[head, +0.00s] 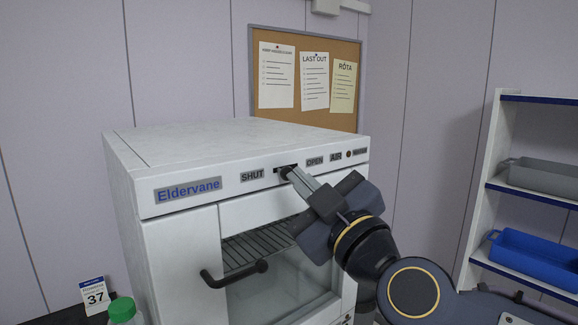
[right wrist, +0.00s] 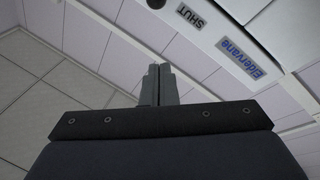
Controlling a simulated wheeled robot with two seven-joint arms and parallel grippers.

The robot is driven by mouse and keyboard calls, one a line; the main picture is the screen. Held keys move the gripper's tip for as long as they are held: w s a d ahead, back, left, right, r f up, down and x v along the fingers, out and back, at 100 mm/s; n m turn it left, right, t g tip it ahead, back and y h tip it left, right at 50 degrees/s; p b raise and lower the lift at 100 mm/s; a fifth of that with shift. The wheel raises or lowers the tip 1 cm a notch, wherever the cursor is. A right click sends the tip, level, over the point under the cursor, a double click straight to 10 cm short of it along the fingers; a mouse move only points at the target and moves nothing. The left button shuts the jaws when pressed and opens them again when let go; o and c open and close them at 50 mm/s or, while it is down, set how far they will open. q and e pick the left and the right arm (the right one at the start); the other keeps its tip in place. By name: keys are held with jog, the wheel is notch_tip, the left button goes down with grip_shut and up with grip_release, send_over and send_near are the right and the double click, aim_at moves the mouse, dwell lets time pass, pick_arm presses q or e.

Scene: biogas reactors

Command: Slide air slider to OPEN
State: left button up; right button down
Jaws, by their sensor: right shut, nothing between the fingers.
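The white Eldervane cabinet (head: 240,140) has a front strip with a short dark slot between a SHUT label (head: 252,175) and an OPEN label (head: 315,162). An AIR label (head: 336,157) is further right. The small dark air slider knob (head: 285,172) is in the slot, partly hidden by my fingers. My right gripper (head: 293,173) is shut and empty, its tips at the knob's right side; I cannot tell if they touch. In the right wrist view the closed fingers (right wrist: 159,72) point up, below a dark knob (right wrist: 156,3) at the top edge. My left gripper is not in view.
Below the strip are a glazed door with a dark handle (head: 234,274) and a wire rack (head: 258,246). A green-capped bottle (head: 122,310) and a 37 card (head: 95,296) stand lower left. Shelves with a blue tray (head: 535,258) and a grey tray (head: 545,175) are at right.

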aim_at(285, 168)
jog(key=shift+w, duration=0.1)
jog(key=w+b, duration=0.1)
jog(key=w, duration=0.2)
jog(key=w+a+b, duration=0.1)
jog(key=w, duration=0.2)
jog(key=w+a+b, duration=0.1)
jog(key=w, duration=0.2)
jog(key=shift+a+f, duration=0.2)
jog(key=shift+f+b, duration=0.15)
jog(key=shift+b, duration=0.15)
